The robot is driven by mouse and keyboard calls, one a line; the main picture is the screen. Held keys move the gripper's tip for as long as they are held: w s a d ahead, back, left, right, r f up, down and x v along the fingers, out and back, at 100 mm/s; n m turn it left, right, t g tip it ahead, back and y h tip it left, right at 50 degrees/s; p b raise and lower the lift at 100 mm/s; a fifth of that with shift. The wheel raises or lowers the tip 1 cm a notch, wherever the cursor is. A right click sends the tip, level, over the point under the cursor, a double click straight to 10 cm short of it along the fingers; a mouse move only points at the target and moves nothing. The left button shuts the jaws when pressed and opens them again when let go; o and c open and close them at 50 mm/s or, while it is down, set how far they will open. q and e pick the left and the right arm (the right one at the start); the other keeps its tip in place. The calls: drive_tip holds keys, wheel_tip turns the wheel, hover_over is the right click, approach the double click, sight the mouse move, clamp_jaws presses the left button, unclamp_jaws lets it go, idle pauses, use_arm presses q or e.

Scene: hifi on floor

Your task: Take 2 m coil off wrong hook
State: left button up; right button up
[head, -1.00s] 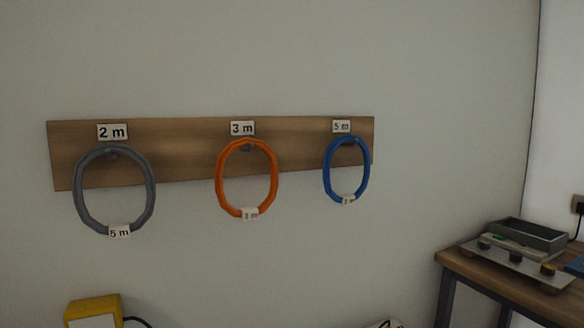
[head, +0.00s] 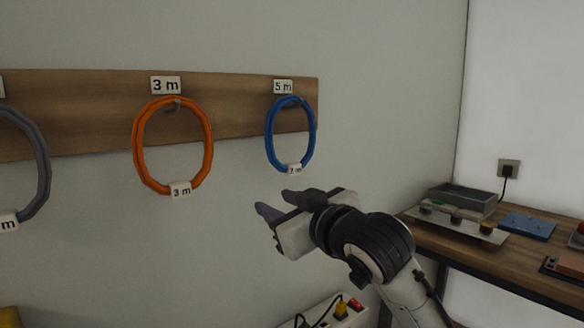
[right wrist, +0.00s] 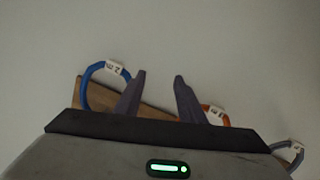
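The blue coil (head: 268,140) hangs on the hook under the "5 m" sign (head: 283,87); its own tag (head: 294,169) reads 2 m, more clearly in the right wrist view (right wrist: 114,68). My right gripper (head: 277,203) is below the blue coil in the head view, open, with nothing between its fingers. In the right wrist view its two fingers (right wrist: 161,88) stand apart, and the blue coil (right wrist: 85,78) shows to the left of them. My left gripper is in neither view.
The orange coil (head: 138,145) tagged 3 m hangs under the "3 m" sign on the wooden board (head: 235,110). A grey coil (head: 43,170) is cut off at the left edge. A workbench (head: 520,265) with a grey tray (head: 462,198) stands right.

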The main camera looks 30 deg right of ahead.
drive_tip(key=t+h, duration=0.1)
approach(271, 150)
drive_tip(key=shift+m, duration=0.3)
drive_tip(key=shift+w+d+f, duration=0.1)
drive_tip(key=shift+w+d, duration=0.05)
drive_tip(key=shift+w, duration=1.2)
drive_tip(key=shift+w+d+r, duration=0.1)
drive_tip(key=shift+w+d, duration=0.05)
drive_tip(key=shift+w, duration=1.2)
drive_tip(key=shift+w+d+f, duration=0.1)
drive_tip(key=shift+w+d, duration=0.05)
drive_tip(key=shift+w, duration=1.2)
drive_tip(key=shift+c, duration=0.2)
clamp_jaws()
